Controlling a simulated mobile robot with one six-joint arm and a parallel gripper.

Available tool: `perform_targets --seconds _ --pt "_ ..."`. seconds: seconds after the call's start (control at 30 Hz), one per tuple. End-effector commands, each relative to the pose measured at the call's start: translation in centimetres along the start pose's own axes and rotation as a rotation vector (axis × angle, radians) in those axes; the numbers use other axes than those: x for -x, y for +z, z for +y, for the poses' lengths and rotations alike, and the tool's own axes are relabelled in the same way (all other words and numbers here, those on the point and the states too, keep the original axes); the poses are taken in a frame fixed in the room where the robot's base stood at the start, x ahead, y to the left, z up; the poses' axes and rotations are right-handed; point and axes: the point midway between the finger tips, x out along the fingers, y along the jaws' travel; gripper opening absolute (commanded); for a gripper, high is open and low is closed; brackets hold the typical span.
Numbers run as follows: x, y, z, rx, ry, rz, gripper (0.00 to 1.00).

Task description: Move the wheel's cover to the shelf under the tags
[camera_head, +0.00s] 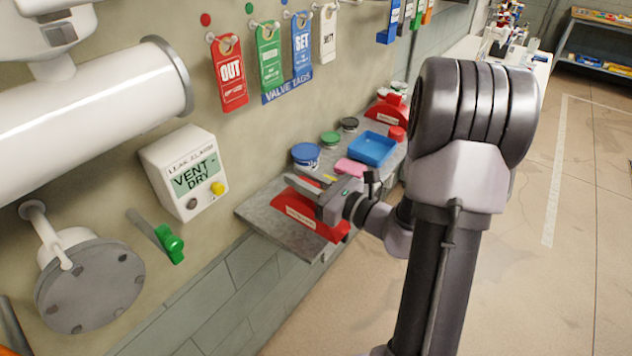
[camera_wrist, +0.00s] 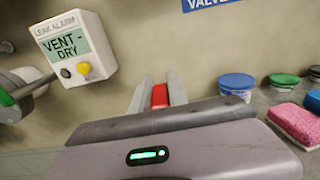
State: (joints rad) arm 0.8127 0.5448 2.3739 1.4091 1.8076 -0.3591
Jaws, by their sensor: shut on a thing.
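The red cover (camera_head: 300,214) is a flat half-round piece with a pale label, at the near left end of the grey shelf (camera_head: 262,208) under the tags. My gripper (camera_head: 304,186) is shut on its upper edge. In the wrist view, a strip of the red cover (camera_wrist: 160,95) shows between the two fingers of my gripper (camera_wrist: 158,92). The cover stands upright; I cannot tell whether its bottom touches the shelf. The valve tags (camera_head: 262,62) hang on the wall above: red, green, blue and white. The wheel is not identifiable in either view.
A blue tub (camera_head: 306,155), a pink sponge (camera_head: 350,167) and a blue tray (camera_head: 373,149) stand behind the cover. A second red half-round piece (camera_head: 386,112) is at the shelf's far end. A VENT-DRY box (camera_head: 187,174) and green-handled lever (camera_head: 170,243) are on the wall left.

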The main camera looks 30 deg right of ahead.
Motion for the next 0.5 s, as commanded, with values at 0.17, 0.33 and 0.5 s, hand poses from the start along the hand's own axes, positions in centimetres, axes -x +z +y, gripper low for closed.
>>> perform_targets --seconds 0.17,0.33,0.5 --pt "-2.5 0.0 0.1 0.000 0.004 0.000 0.00" --pt "-4.9 -0.1 0.1 0.000 0.003 -0.001 0.00" --pt "-6.3 -2.4 0.1 0.000 0.002 0.000 0.00"
